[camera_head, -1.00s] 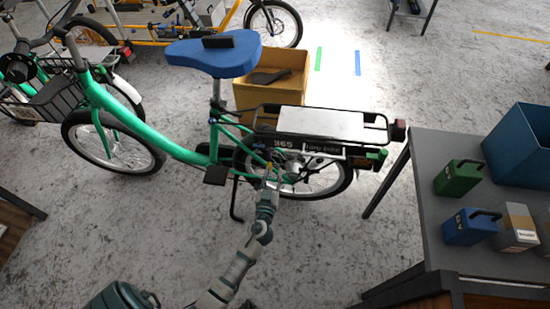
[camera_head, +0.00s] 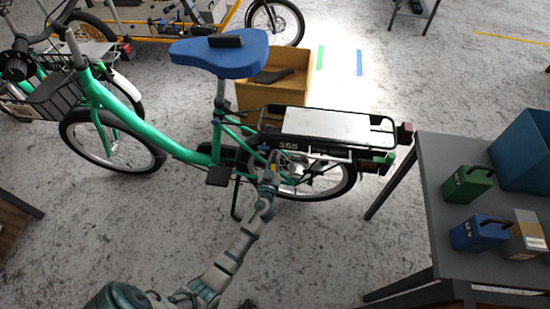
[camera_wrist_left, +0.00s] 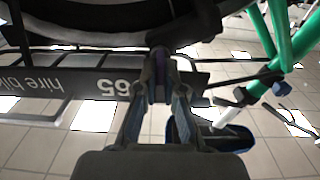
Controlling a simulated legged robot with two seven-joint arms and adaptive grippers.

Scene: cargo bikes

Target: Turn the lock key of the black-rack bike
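The green bike with the black rear rack (camera_head: 385,140) stands side-on, and a flat light panel lies on the rack. The rack's side bears the number 365, which also shows in the left wrist view (camera_wrist_left: 122,88). My left gripper (camera_head: 272,166) is at the front end of this side, below the saddle. In the left wrist view, its two fingers (camera_wrist_left: 158,92) close from both sides on a small dark, purplish piece, seemingly the lock key (camera_wrist_left: 159,70), just right of the number. The keyhole is hidden. My right gripper is not in view.
A blue saddle (camera_head: 222,55) is above my left gripper. A yellow crate (camera_head: 262,96) stands behind the bike. At right, a grey table (camera_head: 445,225) holds a blue bin (camera_head: 525,150), a green box (camera_head: 466,184) and a blue box (camera_head: 478,233). The floor in front is clear.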

